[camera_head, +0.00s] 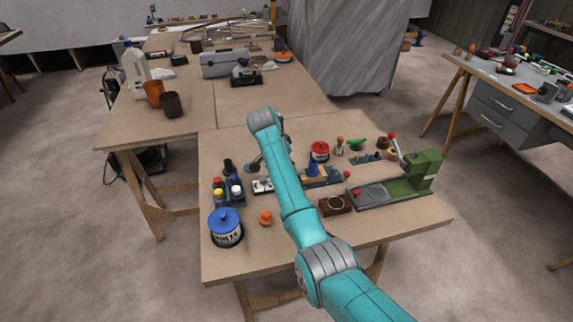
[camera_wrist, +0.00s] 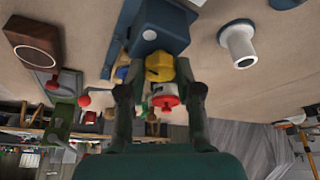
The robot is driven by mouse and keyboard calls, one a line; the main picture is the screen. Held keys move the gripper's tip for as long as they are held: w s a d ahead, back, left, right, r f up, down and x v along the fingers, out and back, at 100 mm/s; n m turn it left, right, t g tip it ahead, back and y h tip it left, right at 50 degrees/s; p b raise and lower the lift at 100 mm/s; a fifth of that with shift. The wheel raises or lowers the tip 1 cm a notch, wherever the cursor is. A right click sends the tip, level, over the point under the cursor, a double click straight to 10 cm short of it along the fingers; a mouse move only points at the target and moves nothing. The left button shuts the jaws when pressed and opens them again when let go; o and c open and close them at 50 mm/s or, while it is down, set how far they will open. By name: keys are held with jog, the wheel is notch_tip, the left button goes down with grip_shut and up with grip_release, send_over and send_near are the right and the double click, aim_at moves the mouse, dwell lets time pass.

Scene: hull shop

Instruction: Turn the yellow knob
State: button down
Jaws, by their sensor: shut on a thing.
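The yellow knob (camera_wrist: 159,70) is in the upper middle of the wrist view, against a blue block-like body (camera_wrist: 160,28) with a light round spot. My gripper (camera_wrist: 163,72) has its two dark fingers on either side of the knob and is shut on it. The fingers hide parts of the knob's sides. In the head view, my arm hides the knob, and the fingers cannot be made out clearly.
A green machine (camera_head: 426,172) stands at the table's right, and a brown block with a ring (camera_head: 335,205) lies nearer. A blue-lidded tin (camera_head: 226,228) and orange piece (camera_head: 266,217) are at the front left. In the wrist view, a white flanged cylinder (camera_wrist: 238,45) stands close to the right.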

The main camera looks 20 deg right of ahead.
jog(key=m+g, duration=0.1)
jog(key=m, duration=0.1)
jog(key=m+g, duration=0.1)
jog(key=m, duration=0.2)
jog(key=shift+w+m+h, duration=0.15)
jog(key=shift+m+h, duration=0.15)
jog(key=shift+m+g, duration=0.6)
jog(key=shift+m, duration=0.7)
jog(key=shift+a+f+m, duration=0.1)
jog(key=shift+m, duration=0.5)
jog(key=c, duration=0.8)
grip_release()
jog(key=shift+w, duration=0.1)
jog(key=v, duration=1.2)
jog(key=shift+w, duration=0.2)
